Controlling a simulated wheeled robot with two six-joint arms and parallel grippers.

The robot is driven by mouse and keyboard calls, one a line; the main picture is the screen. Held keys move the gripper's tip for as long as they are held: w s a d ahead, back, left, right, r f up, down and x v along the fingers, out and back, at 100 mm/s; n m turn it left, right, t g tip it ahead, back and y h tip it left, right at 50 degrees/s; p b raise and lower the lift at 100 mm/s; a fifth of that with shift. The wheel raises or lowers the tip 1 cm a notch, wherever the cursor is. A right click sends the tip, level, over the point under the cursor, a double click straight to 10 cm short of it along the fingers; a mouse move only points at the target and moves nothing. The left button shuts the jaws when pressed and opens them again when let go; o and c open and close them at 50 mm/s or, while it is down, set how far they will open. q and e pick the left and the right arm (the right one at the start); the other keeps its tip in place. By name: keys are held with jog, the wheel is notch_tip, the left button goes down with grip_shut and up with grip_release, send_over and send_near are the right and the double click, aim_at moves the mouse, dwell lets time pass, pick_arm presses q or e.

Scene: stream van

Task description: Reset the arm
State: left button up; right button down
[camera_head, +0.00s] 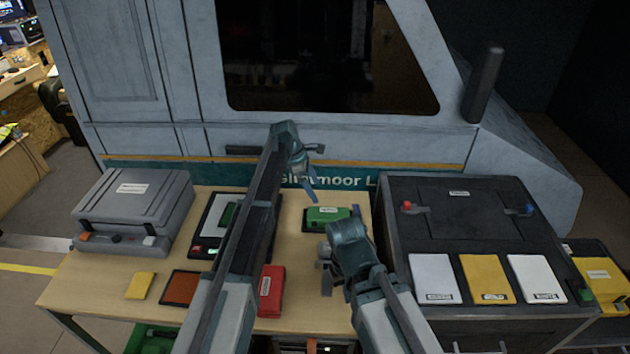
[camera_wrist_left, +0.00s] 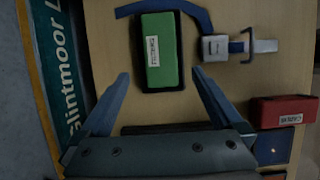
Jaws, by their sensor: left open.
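My left arm reaches in over the table in the head view, and its gripper (camera_head: 310,185) hangs above the back of the table near the van. In the left wrist view its two blue fingers (camera_wrist_left: 162,78) are wide apart with nothing between them. A green case (camera_head: 327,217) with a white label lies on the table below; it also shows beyond the fingertips in the left wrist view (camera_wrist_left: 160,60). My right gripper (camera_head: 345,240) is lower, just in front of the green case. Its fingers are not clear. A blue and grey piece (camera_wrist_left: 215,45) is beside the green case.
A red box (camera_head: 270,290), a tablet-like panel (camera_head: 205,240), an orange-brown panel (camera_head: 180,287) and a yellow pad (camera_head: 141,285) lie on the table (camera_head: 110,270). A grey case (camera_head: 135,200) stands left. A dark unit (camera_head: 455,235) stands right. The van wall (camera_head: 190,140) rises behind.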

pick_arm(q)
jog(key=s+a+f+m+y, duration=0.1)
jog(key=s+a+m, duration=0.4)
jog(key=s, duration=0.6)
jog(key=s+a+m+y, duration=0.2)
jog(key=s+a+m, duration=0.1)
jog(key=s+m, duration=0.55)
jog(key=s+a+f+m+y, duration=0.1)
jog(key=s+a+m, duration=0.3)
jog(key=s, duration=0.8)
jog(key=s+d+m+y, duration=0.1)
jog(key=s+d+m, duration=0.3)
jog(key=d, duration=0.6)
jog(key=shift+s+d+r+y, duration=0.25)
jog(key=shift+s+d+y, duration=0.05)
jog(key=shift+s, duration=0.5)
jog(key=shift+s+d, duration=0.2)
jog(key=shift+d, duration=0.15)
pick_arm(e)
jog(key=shift+s+d, duration=0.25)
jog(key=shift+d, duration=0.1)
